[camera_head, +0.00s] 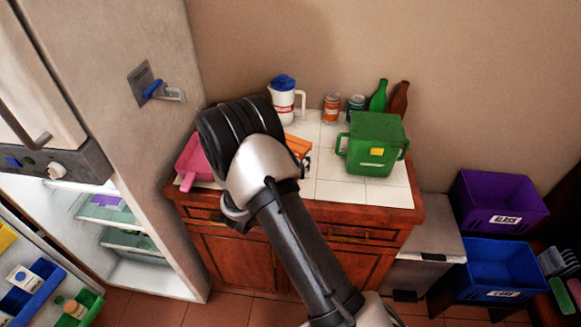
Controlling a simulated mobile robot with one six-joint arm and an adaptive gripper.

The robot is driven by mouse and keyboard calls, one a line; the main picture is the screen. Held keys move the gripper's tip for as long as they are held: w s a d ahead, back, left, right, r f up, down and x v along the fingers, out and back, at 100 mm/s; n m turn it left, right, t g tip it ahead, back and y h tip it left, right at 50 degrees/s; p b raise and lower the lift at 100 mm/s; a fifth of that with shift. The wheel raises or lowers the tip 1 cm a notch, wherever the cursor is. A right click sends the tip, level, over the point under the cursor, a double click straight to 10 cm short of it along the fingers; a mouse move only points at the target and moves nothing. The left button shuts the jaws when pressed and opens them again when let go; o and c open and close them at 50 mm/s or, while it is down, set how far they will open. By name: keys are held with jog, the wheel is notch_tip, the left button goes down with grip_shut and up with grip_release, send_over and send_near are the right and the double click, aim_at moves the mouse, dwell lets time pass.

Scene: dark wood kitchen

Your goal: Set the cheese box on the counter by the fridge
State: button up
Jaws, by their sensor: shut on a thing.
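The counter (387,193) by the fridge has a white tiled top and a red-brown wooden cabinet below. The fridge (150,60) stands to its left with its door open. My arm reaches up across the middle of the view, over the counter. Its dark, thick joint and silver link hide my gripper and the counter behind them. An orange thing (299,146) shows partly at the right edge of the arm; I cannot tell whether it is the cheese box, or whether it is held or resting. No other cheese box can be made out.
A pink container (193,163) is at the counter's left. A white jug (283,102), cans (331,107), bottles (379,96) and a green container (372,146) stand at the back and right. Bare tiles show at front right. Bins (498,205) stand right of the counter.

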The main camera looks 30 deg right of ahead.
jog(key=shift+f+b, duration=0.65)
jog(key=shift+f, duration=1.4)
jog(key=shift+f, duration=0.2)
jog(key=o, duration=1.1)
